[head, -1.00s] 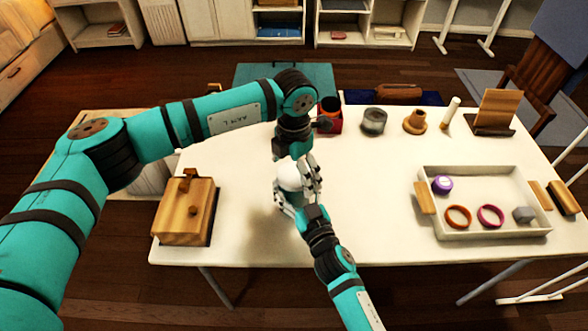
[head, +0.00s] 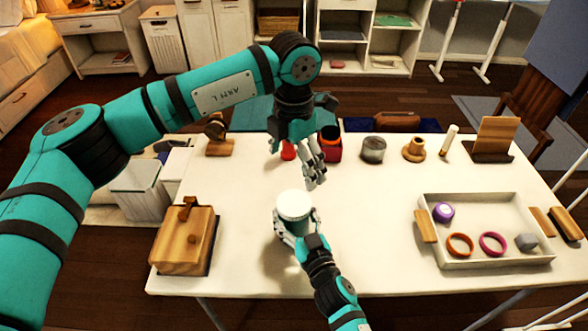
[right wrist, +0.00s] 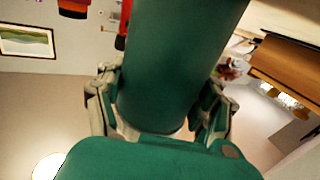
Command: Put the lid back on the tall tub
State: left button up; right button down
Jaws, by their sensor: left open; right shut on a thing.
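The tall tub (head: 297,230) stands near the middle of the white table. In the right wrist view it is a dark green cylinder (right wrist: 180,65) between the fingers. The white round lid (head: 293,205) lies on top of the tub and looks about level; I cannot tell if it is fully seated. My right gripper (head: 298,226) is shut around the tub's sides from the near side, and its fingers also show in the right wrist view (right wrist: 160,115). My left gripper (head: 296,165) is open and empty, above and behind the tub, apart from the lid.
A wooden box (head: 184,240) stands at the left. A white tray (head: 500,258) with rings and small items is at the right. A red container (head: 330,150), a grey jar (head: 373,150) and a wooden holder (head: 414,150) line the back. The table between tub and tray is clear.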

jog(key=shift+c, duration=0.3)
grip_release()
jog(key=shift+s, duration=0.1)
jog(key=v, duration=1.1)
jog(key=shift+s+d, duration=0.2)
jog(key=shift+s, duration=0.15)
